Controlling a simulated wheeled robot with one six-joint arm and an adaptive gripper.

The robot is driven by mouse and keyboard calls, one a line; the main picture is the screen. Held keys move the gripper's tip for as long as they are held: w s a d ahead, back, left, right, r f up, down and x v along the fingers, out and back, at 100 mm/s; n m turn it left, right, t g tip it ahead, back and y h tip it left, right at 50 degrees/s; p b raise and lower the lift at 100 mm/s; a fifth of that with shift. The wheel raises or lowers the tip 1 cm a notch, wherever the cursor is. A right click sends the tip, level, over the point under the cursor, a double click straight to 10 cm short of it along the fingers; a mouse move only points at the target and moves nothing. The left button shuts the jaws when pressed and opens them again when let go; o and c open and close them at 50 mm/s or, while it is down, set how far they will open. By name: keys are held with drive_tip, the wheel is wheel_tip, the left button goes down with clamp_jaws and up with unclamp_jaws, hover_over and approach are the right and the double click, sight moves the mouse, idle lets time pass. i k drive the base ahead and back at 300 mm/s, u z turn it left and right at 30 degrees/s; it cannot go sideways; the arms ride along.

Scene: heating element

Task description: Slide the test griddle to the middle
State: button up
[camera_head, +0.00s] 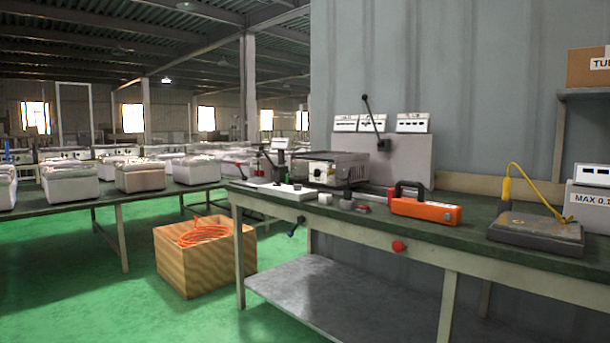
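A flat, dark grey slab with a worn brownish top (530,234), which looks like the test griddle, lies on the right part of the green-topped workbench (450,238). It is close to the bench's front edge. A yellow-handled probe (507,189) with a looping yellow cable stands at its back left, and the cable comes down at its right side. I cannot tell whether the probe touches the slab. My gripper and arm are not in view.
An orange tool with a black handle (425,208) lies mid-bench, with clear bench top between it and the slab. A metal box device (337,169) and small parts stand farther left. A white meter box (588,205) stands right. A wooden crate (205,255) sits on the floor.

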sight(302, 165)
drive_tip(key=i, duration=2.75)
drive_tip(key=u, duration=0.25)
